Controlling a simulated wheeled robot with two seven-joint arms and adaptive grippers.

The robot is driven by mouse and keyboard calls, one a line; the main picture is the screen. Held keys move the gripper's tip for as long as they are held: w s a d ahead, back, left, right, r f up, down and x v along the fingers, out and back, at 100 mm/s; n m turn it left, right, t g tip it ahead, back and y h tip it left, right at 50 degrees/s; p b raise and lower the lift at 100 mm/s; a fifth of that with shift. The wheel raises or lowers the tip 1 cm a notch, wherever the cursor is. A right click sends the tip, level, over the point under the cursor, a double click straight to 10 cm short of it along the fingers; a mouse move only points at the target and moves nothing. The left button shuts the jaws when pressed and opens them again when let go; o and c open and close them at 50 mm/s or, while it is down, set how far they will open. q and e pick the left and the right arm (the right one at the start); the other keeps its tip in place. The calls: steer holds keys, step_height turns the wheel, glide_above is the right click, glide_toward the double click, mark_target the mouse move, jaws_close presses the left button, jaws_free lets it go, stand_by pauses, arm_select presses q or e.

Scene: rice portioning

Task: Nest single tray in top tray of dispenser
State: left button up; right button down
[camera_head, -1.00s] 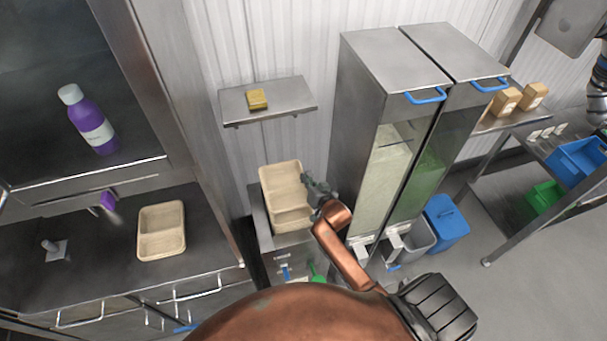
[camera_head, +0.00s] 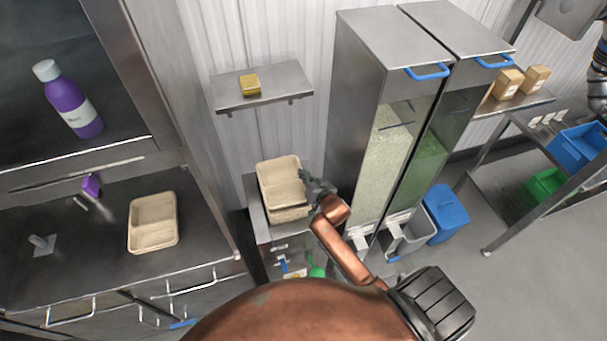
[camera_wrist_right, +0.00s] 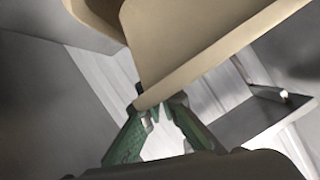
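A beige two-compartment tray (camera_head: 280,181) is over the dispenser stand, tilted, with the rim of another beige tray (camera_head: 288,215) showing just under its near side. My right gripper (camera_head: 318,186) is at the upper tray's right edge. In the right wrist view the fingers (camera_wrist_right: 158,108) are closed on the edge of a tray (camera_wrist_right: 190,45), and part of another beige tray (camera_wrist_right: 98,12) shows beside it. Whether the two trays touch I cannot tell. One more beige tray (camera_head: 153,222) lies on the left counter. My left gripper is not in view.
The tall twin dispenser (camera_head: 385,75) stands close right of my gripper. A wall shelf (camera_head: 285,85) with a yellow sponge (camera_head: 249,84) is above. A purple bottle (camera_head: 68,100) stands in the left cabinet. A blue bin (camera_head: 447,215) is at right.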

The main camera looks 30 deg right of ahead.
steer(key=shift+f+b, duration=0.65)
steer(key=shift+f, duration=0.85)
steer(key=shift+s+f, duration=0.1)
steer(key=shift+f, duration=0.2)
steer(key=shift+a+f, duration=0.1)
steer(key=c, duration=2.1)
jaws_free()
steer(key=shift+s+f, duration=0.1)
steer(key=shift+f, duration=0.15)
steer(key=v, duration=0.6)
steer(key=r+v, duration=0.1)
steer(key=v, duration=0.5)
steer(key=shift+r, duration=0.1)
